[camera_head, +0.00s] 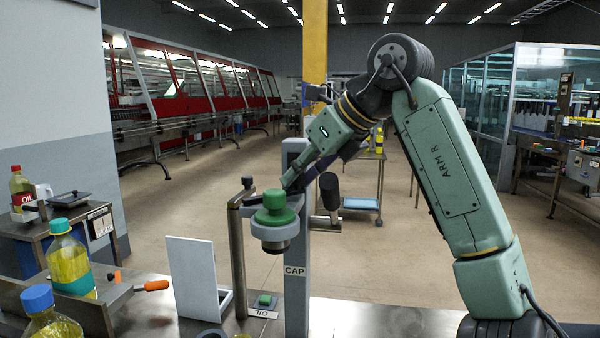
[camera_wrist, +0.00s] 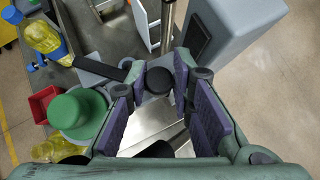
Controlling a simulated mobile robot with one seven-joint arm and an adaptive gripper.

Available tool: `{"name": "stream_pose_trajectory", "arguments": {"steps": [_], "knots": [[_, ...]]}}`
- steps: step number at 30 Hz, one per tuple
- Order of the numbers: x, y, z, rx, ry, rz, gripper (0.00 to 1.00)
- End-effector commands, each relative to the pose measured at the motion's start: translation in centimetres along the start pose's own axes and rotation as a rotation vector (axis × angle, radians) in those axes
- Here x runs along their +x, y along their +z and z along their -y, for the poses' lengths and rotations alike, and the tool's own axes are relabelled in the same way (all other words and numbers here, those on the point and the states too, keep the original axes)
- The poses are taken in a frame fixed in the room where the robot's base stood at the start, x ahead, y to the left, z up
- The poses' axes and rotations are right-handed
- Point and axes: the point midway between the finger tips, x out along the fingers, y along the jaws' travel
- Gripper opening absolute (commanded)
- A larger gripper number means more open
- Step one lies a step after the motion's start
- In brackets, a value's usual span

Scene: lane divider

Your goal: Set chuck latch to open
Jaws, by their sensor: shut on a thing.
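In the wrist view the green dome (camera_wrist: 78,112) lies left of my fingers. A black round knob (camera_wrist: 160,80), which looks like the chuck latch's handle, sits between my purple-padded fingertips. My gripper (camera_head: 291,182) reaches down from the right beside the dome, and it also shows in the wrist view (camera_wrist: 160,84). It is shut on the knob. The fingers hide the contact in the head view. I cannot read the latch's position.
A post with a black knob (camera_head: 247,182) stands left of the head. Below are a white upright panel (camera_head: 195,278) and a green button (camera_head: 264,299). Bottles with yellow liquid (camera_head: 70,262) stand at left.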

Motion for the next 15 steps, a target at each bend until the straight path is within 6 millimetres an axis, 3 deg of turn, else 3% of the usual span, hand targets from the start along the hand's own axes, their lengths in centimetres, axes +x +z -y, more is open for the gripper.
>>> {"name": "stream_pose_trajectory", "arguments": {"steps": [14, 15], "knots": [[0.74, 0.75, 0.11, -0.079, 0.083, 0.000, 0.00], [0.74, 0.75, 0.11, -0.079, 0.083, 0.001, 0.23]]}}
